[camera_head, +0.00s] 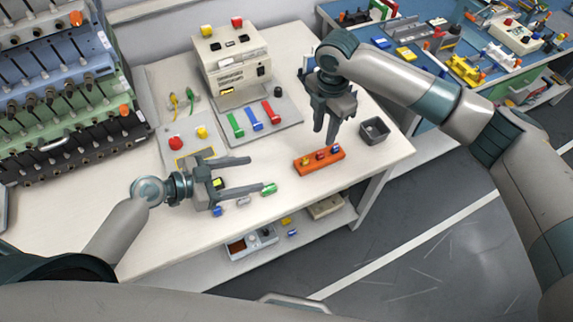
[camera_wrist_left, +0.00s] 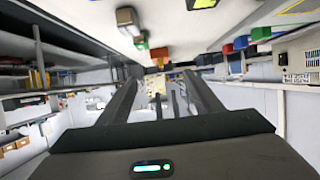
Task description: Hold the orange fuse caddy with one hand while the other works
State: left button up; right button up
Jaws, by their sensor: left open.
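The orange fuse caddy (camera_head: 310,167) lies on the white bench near its right front edge, with yellow, red and blue fuses in its top. It also shows as an orange patch in the left wrist view (camera_wrist_left: 159,52). My right gripper (camera_head: 325,135) points down over the caddy, fingertips close to its rear edge; contact and jaw opening are unclear. My left gripper (camera_head: 254,174) is open and empty, low over the bench left of the caddy. A green fuse (camera_head: 269,189) lies by its lower fingertip. A grey fuse (camera_head: 243,201) and a blue fuse (camera_head: 217,211) lie nearer the front edge.
A small dark bin (camera_head: 375,130) stands right of the caddy. Behind are a beige tester (camera_head: 235,62) and a grey plate with green, blue and red bars (camera_head: 255,122). A board with red and yellow buttons (camera_head: 180,160) lies behind the left gripper. Racks fill the left.

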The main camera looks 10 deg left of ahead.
aim_at(302, 165)
pick_arm(q)
jog(key=x, duration=1.7)
jog(key=shift+w+r, duration=0.1)
jog(key=shift+c, duration=0.6)
jog(key=c, duration=1)
jog(key=shift+c, duration=0.2)
